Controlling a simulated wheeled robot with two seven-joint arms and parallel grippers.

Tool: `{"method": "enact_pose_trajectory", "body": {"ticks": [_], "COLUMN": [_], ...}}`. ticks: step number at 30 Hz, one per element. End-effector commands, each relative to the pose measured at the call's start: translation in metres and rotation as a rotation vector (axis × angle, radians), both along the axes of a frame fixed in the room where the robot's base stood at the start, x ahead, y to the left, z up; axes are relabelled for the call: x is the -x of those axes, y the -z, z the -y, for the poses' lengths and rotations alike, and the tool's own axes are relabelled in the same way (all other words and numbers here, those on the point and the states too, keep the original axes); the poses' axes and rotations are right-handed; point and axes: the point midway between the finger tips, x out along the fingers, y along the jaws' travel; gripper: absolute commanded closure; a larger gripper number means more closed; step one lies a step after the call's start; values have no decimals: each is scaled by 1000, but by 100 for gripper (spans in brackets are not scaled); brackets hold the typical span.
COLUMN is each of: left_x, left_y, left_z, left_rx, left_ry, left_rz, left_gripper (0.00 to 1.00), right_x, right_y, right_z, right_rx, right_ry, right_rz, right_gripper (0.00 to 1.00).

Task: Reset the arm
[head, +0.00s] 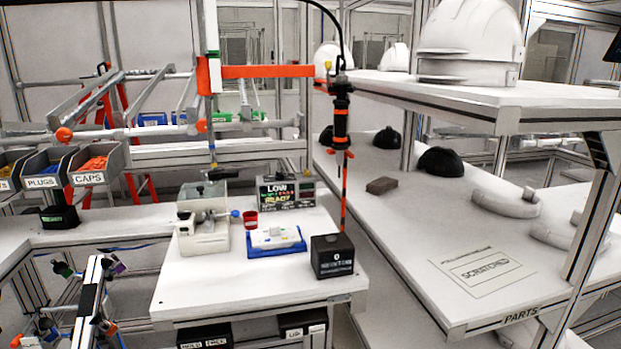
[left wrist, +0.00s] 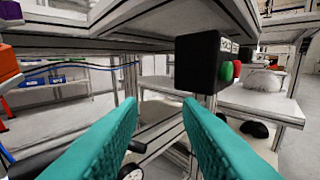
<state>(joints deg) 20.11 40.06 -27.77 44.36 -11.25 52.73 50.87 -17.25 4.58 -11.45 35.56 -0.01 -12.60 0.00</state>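My left gripper (left wrist: 160,103) shows in the left wrist view as two teal fingers, spread apart with a clear gap and nothing between them. Its fingers point toward the space below a white tabletop. A black box (left wrist: 206,63) with a green button (left wrist: 227,71) and a red button (left wrist: 237,69) hangs under that tabletop, beyond the right finger. I cannot clearly make out the left gripper in the head view. My right gripper is in neither view.
A parts bench (head: 420,205) stands right, under a shelf with a white helmet shell (head: 468,30). Bins (head: 92,178) are left.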

Motion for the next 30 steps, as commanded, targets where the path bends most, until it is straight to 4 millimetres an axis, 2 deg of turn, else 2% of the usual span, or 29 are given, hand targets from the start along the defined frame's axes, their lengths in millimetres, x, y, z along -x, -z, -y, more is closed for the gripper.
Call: {"method": "enact_pose_trajectory", "body": {"ticks": [1, 3, 5, 6, 8, 9, 11, 15, 17, 21, 24, 27, 30], "left_x": [13, 32, 52, 68, 95, 114, 146, 228, 267, 359, 418, 463, 491], "left_y": [42, 91, 132, 158, 195, 218, 251, 316, 338, 379, 395, 403, 406], "left_z": [8, 15, 20, 25, 33, 38, 47, 72, 85, 117, 139, 157, 169], "left_rx": [-14, -57, -99, -126, -168, -196, -239, -335, -376, -458, -504, -534, -552], "left_ry": [-71, -163, -229, -268, -316, -344, -377, -419, -422, -402, -370, -336, -310], "left_rz": [-60, -141, -219, -273, -357, -414, -506, -723, -817, -1038, -1173, -1276, -1340], "left_gripper": [68, 68, 68, 68, 68, 68, 68, 68, 68, 68, 68, 68, 68], "right_x": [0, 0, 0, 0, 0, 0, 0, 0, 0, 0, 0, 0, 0], "right_y": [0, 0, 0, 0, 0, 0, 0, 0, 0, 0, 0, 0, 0], "right_z": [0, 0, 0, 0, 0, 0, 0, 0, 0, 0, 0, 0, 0], "right_rx": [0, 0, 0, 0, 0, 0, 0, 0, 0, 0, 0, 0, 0], "right_ry": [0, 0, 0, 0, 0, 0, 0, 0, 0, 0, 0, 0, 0], "right_rz": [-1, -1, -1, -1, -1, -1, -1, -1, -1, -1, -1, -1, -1], "right_gripper": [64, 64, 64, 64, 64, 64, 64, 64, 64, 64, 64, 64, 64]}}
